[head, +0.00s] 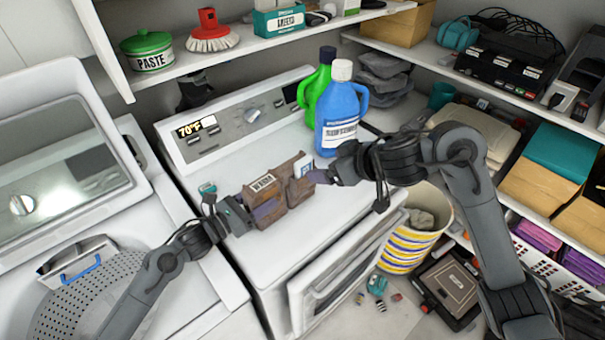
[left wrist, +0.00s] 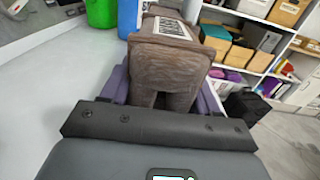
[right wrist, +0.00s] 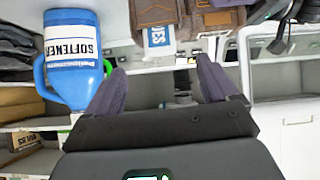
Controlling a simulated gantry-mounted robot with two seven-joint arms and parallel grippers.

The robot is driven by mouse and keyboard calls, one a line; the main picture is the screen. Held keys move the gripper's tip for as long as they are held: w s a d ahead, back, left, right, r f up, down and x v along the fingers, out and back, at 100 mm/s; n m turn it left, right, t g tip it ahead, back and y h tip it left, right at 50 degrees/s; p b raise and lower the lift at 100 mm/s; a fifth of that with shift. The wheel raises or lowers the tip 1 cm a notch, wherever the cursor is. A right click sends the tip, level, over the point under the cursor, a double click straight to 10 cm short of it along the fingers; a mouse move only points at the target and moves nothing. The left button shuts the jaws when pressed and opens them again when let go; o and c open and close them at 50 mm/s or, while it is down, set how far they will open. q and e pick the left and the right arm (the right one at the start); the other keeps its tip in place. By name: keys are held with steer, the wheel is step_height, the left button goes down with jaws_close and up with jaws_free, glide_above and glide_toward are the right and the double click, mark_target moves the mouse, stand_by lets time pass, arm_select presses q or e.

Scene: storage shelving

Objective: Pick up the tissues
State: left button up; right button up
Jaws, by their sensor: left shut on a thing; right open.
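A brown bag-like holder (head: 268,190) with a printed label is over the white machine top. It also shows in the left wrist view (left wrist: 178,62) and at the top of the right wrist view (right wrist: 225,18). The white-and-blue tissues pack (head: 303,168) sits at the holder's right end; part of its lettering shows in the right wrist view (right wrist: 158,42). My left gripper (head: 248,212) is shut on the holder's left end. My right gripper (head: 322,176) is open beside the tissues, and its fingers (right wrist: 160,75) are apart with nothing between them. Whether the holder touches the machine is unclear.
A blue softener bottle (head: 340,110) and a green bottle (head: 316,82) stand behind the holder, near my right arm. A striped basket (head: 408,238) is on the right. An upper shelf (head: 165,78) runs along the back. The machine's front top (head: 265,262) is clear.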

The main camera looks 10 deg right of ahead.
steer(key=w+a+r+n+t+y, duration=0.1)
steer(key=a+r+t+y, duration=0.15)
steer(key=r, duration=0.35)
steer(key=w+a+r+n+t+y, duration=0.1)
steer(key=w+a+r+t, duration=0.1)
steer(key=r+t, duration=0.3)
steer(key=s+d+f+m+t+h, duration=0.3)
steer(key=s+f+m, duration=0.15)
steer(key=f, duration=0.25)
steer(key=m+g, duration=0.1)
steer(key=g, duration=0.1)
glide_toward(305, 169)
steer(key=shift+h, duration=0.45)
steer(key=shift+a+x, duration=0.2)
steer(key=shift+x, duration=4.5)
steer(key=shift+s, duration=0.1)
